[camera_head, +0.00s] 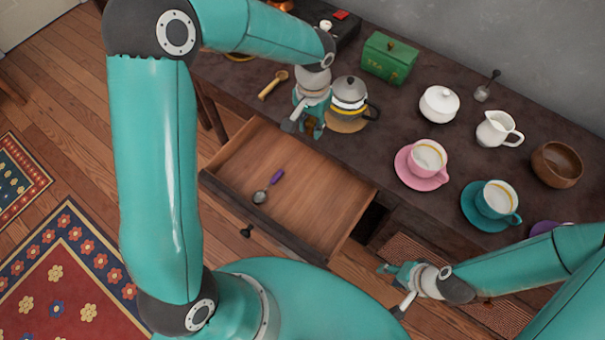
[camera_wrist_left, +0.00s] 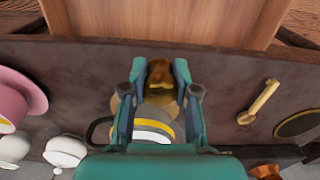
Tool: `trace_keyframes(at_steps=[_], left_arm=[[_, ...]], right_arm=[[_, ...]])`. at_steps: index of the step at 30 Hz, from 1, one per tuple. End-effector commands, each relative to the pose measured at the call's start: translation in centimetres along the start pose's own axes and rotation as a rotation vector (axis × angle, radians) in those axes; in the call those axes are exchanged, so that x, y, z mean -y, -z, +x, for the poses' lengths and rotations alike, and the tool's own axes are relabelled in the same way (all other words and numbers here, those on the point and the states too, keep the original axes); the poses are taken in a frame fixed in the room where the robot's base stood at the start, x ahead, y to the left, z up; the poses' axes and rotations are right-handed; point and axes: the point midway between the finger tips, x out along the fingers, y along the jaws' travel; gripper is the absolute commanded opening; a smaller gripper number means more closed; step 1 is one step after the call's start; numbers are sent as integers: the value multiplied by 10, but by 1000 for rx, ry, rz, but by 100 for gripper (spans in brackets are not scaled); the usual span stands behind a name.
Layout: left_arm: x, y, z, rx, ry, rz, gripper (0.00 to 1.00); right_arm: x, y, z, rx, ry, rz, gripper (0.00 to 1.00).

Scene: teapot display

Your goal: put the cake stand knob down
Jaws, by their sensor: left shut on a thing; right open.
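My left gripper (camera_head: 306,126) is over the dark tabletop near its drawer edge, just left of the teapot. In the left wrist view its fingers (camera_wrist_left: 159,85) are shut on a small amber-brown piece, the cake stand knob (camera_wrist_left: 160,72). The knob's lower part is hidden between the fingers, and I cannot tell whether it touches the table. In the head view the gripper mostly hides it. My right gripper (camera_head: 393,287) is open and empty, low in front of the table.
A teapot with a yellow band (camera_head: 348,100) stands on a round wooden mat (camera_head: 346,125) close by. A wooden scoop (camera_head: 272,84), green box (camera_head: 388,58), pink cup (camera_head: 428,158) and teal cup (camera_head: 494,200) are on the table. The open drawer (camera_head: 310,190) holds a purple-handled spoon (camera_head: 268,187).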

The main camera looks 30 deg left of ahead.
Motion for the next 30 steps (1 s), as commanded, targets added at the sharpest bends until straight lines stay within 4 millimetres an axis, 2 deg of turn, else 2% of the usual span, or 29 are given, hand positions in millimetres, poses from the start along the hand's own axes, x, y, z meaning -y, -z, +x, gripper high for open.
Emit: trace_keyframes(at_steps=[1, 6, 9, 15, 23, 26, 30], left_arm=[[2, -4, 8, -7, 3, 38, 0], [9, -25, -3, -9, 5, 210, 0], [10, -39, -10, -8, 1, 298, 0], [12, -54, -17, -6, -5, 386, 0], [13, -57, -15, -2, -6, 340, 0], [13, -57, -5, 0, -6, 335, 0], [13, -58, 27, 4, -7, 334, 0]], right_arm=[[-8, 0, 23, 1, 0, 0, 45], [-23, 0, 64, 1, 0, 0, 45], [-29, 0, 81, 1, 0, 0, 45], [-36, 0, 101, 0, 0, 0, 45], [-45, 1, 124, 0, 0, 0, 45], [-46, 1, 126, 0, 0, 0, 45], [-48, 1, 134, 0, 0, 0, 45]])
